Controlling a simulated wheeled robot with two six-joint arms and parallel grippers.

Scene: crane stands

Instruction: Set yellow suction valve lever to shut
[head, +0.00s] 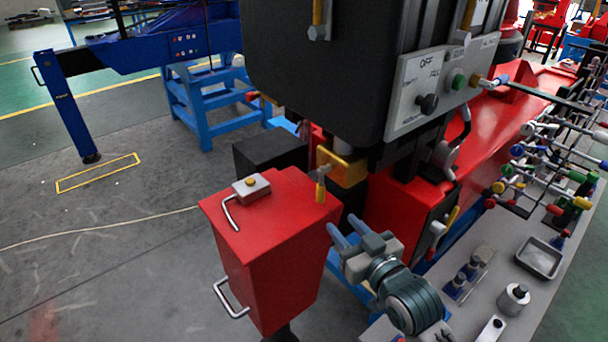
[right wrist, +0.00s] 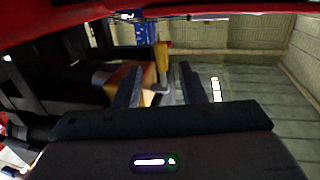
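A small valve lever with a yellow end (head: 321,192) hangs beside a brass-coloured valve block (head: 342,166), above the red tank's right edge. In the right wrist view a yellow lever (right wrist: 161,60) stands upright beyond the fingertips, roughly between them in the picture, with an orange-brass body (right wrist: 126,75) to its left. My right gripper (head: 343,224) is open and empty, just below and right of the lever in the head view. I see no contact with the lever. My left gripper is not in view.
The red tank (head: 270,235) with a bent handle stands left of my right gripper. A large black housing (head: 320,70) overhangs the valve. A grey bench (head: 465,318) with small parts and a tray (head: 540,258) lies to the right. The grey floor at left is mostly clear.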

